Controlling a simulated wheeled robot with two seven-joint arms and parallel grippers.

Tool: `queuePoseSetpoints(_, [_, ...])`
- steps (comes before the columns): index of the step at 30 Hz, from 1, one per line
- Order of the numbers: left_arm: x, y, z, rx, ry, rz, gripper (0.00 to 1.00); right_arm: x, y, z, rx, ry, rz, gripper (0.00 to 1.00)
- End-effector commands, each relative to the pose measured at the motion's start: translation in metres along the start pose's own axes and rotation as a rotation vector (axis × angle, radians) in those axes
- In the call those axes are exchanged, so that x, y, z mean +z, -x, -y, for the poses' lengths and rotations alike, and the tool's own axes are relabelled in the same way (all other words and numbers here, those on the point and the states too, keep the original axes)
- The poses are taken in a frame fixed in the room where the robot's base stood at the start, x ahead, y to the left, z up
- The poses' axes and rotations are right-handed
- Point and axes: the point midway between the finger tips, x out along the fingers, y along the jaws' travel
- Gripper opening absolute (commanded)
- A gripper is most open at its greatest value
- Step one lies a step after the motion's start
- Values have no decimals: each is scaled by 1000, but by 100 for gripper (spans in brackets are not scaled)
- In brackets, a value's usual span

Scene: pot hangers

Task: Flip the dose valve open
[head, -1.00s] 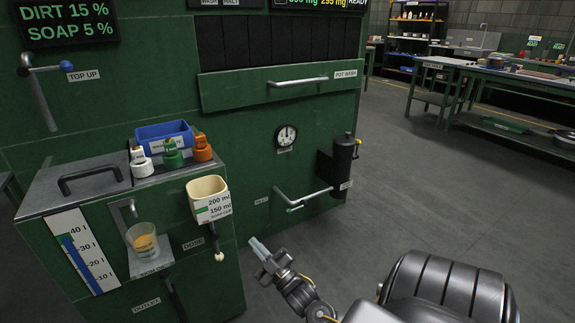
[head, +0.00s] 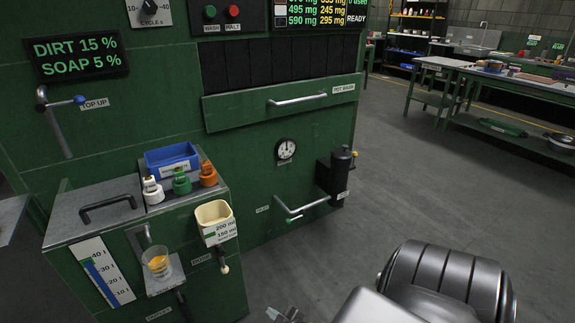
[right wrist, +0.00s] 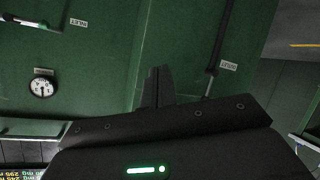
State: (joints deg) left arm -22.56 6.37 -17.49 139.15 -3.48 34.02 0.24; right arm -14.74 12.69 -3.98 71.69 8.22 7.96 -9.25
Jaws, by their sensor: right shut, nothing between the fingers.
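The dose valve is a dark lever with a cream knob (head: 224,268). It hangs down below the cream soap cup (head: 214,212), to the right of the DOSE label (head: 201,260), on the green cabinet's front. The soap cup is marked 200 ml and 150 ml. My right gripper (head: 271,312) is at the bottom edge of the head view, mostly cut off, below and right of the lever and apart from it. In the right wrist view its fingers (right wrist: 158,84) are together and empty in front of green panels. My left gripper is out of view.
A clear cup with orange contents (head: 158,265) stands on a small shelf left of the lever. A dark outlet handle (right wrist: 218,45) shows in the right wrist view. A bent pipe (head: 300,211) and black canister (head: 339,175) are to the right. The floor there is clear.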

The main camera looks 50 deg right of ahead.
Motion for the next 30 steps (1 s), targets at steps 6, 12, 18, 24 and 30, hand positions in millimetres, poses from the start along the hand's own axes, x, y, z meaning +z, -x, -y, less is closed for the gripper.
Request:
queuePoseSetpoints(6, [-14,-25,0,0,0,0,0,25,25,23,-66,-27,131,0])
queuePoseSetpoints(12, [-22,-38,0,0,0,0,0,46,45,39,-110,-45,227,0])
queuePoseSetpoints(18, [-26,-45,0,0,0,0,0,59,59,51,-138,-55,284,0])
queuePoseSetpoints(24, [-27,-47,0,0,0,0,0,64,63,55,-147,-58,303,0])
queuePoseSetpoints(30, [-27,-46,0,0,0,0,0,65,63,55,-147,-58,304,0])
